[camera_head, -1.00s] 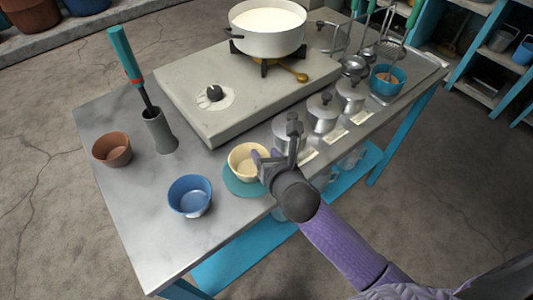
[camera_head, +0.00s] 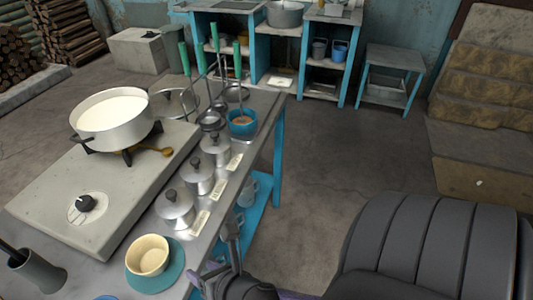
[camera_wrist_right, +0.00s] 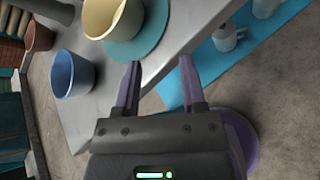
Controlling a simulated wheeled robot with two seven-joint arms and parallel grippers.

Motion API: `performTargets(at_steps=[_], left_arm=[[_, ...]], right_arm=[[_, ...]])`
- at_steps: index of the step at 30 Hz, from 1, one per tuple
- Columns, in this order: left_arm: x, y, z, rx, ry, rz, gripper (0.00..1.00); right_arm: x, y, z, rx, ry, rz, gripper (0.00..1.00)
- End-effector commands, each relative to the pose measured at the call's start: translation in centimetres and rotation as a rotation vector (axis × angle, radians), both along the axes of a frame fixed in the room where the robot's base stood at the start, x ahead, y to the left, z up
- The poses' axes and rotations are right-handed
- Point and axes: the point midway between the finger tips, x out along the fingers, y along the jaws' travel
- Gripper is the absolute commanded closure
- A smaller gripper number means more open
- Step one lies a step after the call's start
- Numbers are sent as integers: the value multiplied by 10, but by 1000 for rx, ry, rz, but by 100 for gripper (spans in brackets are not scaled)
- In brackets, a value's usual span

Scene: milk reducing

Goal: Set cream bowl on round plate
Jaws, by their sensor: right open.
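The cream bowl (camera_head: 148,255) sits upright on the round teal plate (camera_head: 172,272) near the table's front edge. In the right wrist view the bowl (camera_wrist_right: 112,16) rests on the plate (camera_wrist_right: 143,44), partly cut off by the top edge. My right gripper (camera_head: 222,262) is just right of the plate, apart from the bowl. In the right wrist view its fingers (camera_wrist_right: 160,70) are spread and empty, pointing toward the table edge. My left gripper is not in view.
A blue bowl (camera_wrist_right: 72,74) and a brown bowl (camera_wrist_right: 38,36) stand farther along the table. Lidded metal pots (camera_head: 175,207) line the table's edge beside the stove slab (camera_head: 100,190), which carries a white pot of milk (camera_head: 112,120). A blue lower shelf (camera_head: 256,203) lies below.

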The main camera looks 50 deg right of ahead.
Motion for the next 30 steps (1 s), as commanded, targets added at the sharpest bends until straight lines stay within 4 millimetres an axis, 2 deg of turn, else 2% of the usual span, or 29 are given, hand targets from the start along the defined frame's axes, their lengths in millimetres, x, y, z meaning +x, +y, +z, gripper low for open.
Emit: performTargets(at_steps=[1,2,3,5,6,9,12,15,17,30], left_arm=[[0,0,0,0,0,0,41],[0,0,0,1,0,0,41],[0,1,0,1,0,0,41],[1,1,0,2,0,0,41],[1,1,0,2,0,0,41],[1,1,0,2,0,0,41],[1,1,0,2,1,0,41],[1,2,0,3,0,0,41],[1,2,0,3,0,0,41],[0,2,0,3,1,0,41]], right_arm=[[-12,-8,-42,141,113,-114,47],[-23,-13,-71,260,194,-220,47],[-44,-20,-111,430,303,-395,47],[-84,-31,-165,674,444,-712,47],[-115,-36,-195,819,514,-944,47],[-193,-44,-243,1083,581,-1514,47],[-250,-45,-262,1206,538,-1932,47],[-276,-45,-267,1250,487,-2131,47],[-281,-45,-268,1257,475,-2165,47],[-281,-46,-268,1255,475,-2162,47]])
